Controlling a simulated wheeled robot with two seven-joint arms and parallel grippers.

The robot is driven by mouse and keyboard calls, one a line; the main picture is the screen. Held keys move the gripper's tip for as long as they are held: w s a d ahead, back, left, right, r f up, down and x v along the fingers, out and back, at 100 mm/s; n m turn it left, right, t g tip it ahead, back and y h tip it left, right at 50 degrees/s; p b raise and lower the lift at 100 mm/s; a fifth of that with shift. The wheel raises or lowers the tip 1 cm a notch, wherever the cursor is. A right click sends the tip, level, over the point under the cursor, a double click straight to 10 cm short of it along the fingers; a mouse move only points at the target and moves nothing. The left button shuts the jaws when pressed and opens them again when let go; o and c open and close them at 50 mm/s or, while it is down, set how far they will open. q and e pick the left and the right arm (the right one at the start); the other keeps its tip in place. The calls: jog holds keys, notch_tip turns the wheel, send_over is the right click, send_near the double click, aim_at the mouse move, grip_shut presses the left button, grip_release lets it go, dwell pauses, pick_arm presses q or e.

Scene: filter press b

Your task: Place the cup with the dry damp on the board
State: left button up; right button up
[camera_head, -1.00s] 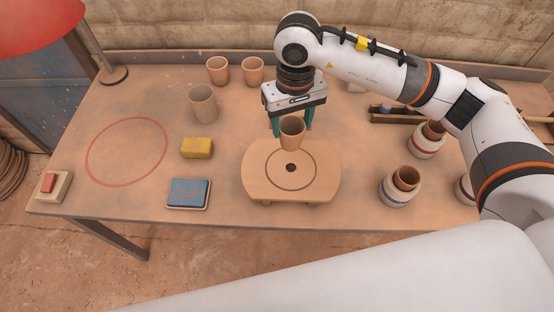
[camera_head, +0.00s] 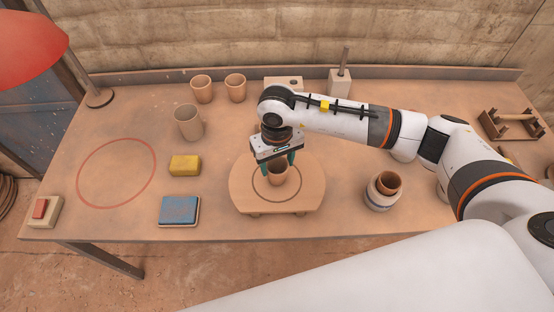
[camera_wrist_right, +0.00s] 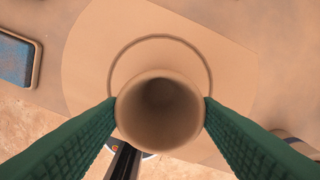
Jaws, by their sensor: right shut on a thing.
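A brown clay cup (camera_head: 278,175) is upright inside the dark ring drawn on the round-ended wooden board (camera_head: 308,192). My right gripper (camera_head: 278,160) is shut on the cup. In the right wrist view the cup (camera_wrist_right: 160,110) opens toward the camera between the green fingers, over the ring on the board (camera_wrist_right: 90,60). I cannot tell whether its base touches the board; the cup hides the board's centre hole. Two similar cups (camera_head: 202,88) (camera_head: 235,87) stand at the back, and a greyer cup (camera_head: 188,122) stands in front of them. My left gripper is not in view.
A yellow sponge (camera_head: 185,165) and a blue pad (camera_head: 179,210) lie left of the board. A red ring (camera_head: 80,180) marks the table's left part. A banded jar with a cup in it (camera_head: 382,190) stands to the right. A red lamp (camera_head: 30,38) overhangs the left corner.

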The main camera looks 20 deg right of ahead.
jog(key=shift+f, duration=0.15)
jog(key=o, duration=1)
jog(key=shift+r, duration=0.4)
notch_tip(320, 180, up, 12)
jog(key=b, duration=0.3)
jog(key=shift+f, duration=0.15)
jog(key=shift+s+f, duration=0.1)
